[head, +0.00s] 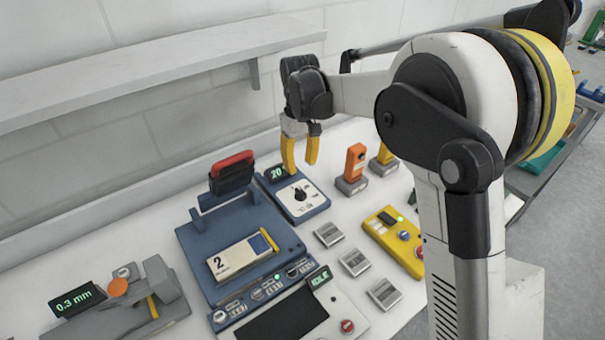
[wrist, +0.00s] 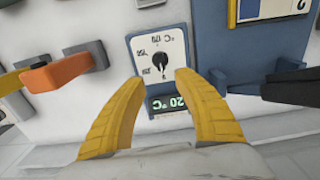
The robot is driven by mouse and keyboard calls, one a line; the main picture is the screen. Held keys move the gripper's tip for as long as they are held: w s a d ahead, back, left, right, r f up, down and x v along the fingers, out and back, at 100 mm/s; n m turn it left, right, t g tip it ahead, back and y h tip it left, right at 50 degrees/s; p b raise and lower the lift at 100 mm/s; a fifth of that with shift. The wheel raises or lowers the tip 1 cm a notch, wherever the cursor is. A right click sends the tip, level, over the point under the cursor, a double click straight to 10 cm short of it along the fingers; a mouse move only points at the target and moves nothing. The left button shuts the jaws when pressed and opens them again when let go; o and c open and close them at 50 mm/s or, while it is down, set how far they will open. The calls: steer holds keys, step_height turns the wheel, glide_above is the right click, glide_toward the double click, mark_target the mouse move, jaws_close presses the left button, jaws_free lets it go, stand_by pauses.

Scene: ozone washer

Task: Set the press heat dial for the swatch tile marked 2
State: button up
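The press heat dial is a small black knob (head: 299,194) on a white scale plate atop a blue box. In the wrist view the knob (wrist: 160,61) lies just beyond my fingertips, its scale upside down. A green readout (head: 277,173) shows 20; in the wrist view it (wrist: 166,103) reads 20 °C. The swatch tile marked 2 (head: 233,262) lies on the blue press (head: 203,246); part of it (wrist: 262,10) shows at the wrist view's top right. My gripper (head: 301,167) has yellow fingers, open and empty, above the dial, apart from it; they also show in the wrist view (wrist: 160,80).
The press's red-and-black handle (head: 232,172) stands up left of my gripper. An orange-handled device (head: 355,163) stands to the right. Several grey blocks (head: 354,262) and a yellow control box (head: 394,240) lie nearer. A shelf (head: 150,75) runs along the wall.

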mark_target(301, 190)
step_height(301, 190, down, 11)
steer(key=b, duration=0.3)
steer(key=shift+s+r, duration=0.1)
steer(key=shift+r, duration=0.1)
jaws_close()
